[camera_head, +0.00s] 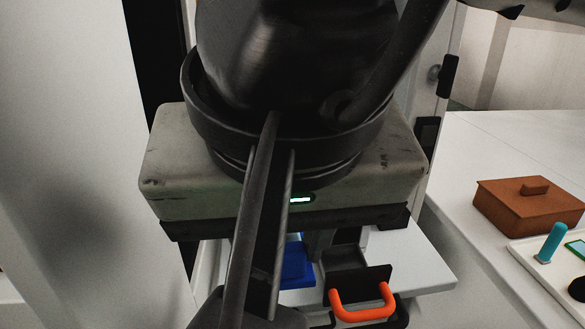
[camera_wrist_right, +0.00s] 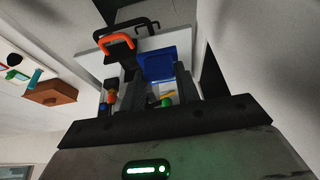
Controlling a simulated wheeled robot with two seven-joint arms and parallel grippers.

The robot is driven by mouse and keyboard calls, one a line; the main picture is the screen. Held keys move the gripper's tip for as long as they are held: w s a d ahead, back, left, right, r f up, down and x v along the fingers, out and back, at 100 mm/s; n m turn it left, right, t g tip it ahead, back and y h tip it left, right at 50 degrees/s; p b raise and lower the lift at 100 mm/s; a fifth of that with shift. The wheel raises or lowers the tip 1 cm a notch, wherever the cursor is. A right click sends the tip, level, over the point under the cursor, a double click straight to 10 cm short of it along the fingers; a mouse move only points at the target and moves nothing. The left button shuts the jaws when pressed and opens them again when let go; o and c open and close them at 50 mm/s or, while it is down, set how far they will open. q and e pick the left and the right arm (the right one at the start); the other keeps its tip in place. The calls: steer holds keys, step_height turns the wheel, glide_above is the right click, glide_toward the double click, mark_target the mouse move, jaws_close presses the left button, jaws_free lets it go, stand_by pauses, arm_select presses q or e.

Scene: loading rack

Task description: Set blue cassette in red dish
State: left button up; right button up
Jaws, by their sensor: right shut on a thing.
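My right gripper (camera_head: 308,248) points down in the middle of the head view, its wide beige body hiding much of what is below. In the right wrist view its two dark fingers (camera_wrist_right: 160,82) stand on either side of a blue block, which I take to be the blue cassette (camera_wrist_right: 157,66). The gripper is shut on it, though the contact is partly hidden. Part of the blue block (camera_head: 297,268) also shows under the gripper in the head view. I cannot make out a red dish. My left gripper is not in view.
A dark item with an orange handle (camera_head: 362,303) stands close beside the gripper over a white surface (camera_head: 428,268). On the right table are a brown lidded box (camera_head: 520,210) and a white tray (camera_head: 530,258) with a turquoise peg (camera_head: 552,243). The table's far part is clear.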

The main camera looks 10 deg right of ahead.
steer(key=shift+s+a+r, duration=0.3)
steer(key=shift+r, duration=0.15)
steer(key=shift+r+p, duration=1.55)
steer(key=shift+r, duration=0.2)
